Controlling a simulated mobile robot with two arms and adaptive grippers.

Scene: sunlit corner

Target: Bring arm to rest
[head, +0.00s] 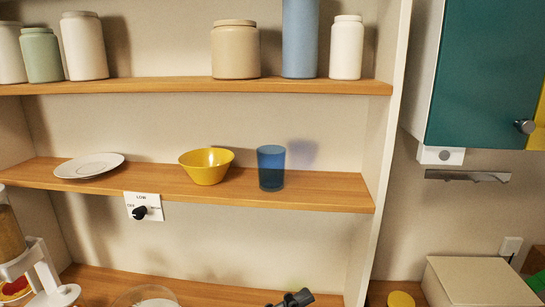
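No gripper of mine shows clearly in the head view. A small dark jointed part (292,299) pokes up at the bottom edge, right of the middle. It is cut off by the frame, and I cannot tell whether it belongs to one of my grippers.
A wooden middle shelf (330,194) holds a white plate (89,165), a yellow bowl (207,166) and a blue cup (271,168). Several jars stand on the upper shelf (160,86). A knob (140,212) sits below the middle shelf. A box (478,282) stands at lower right.

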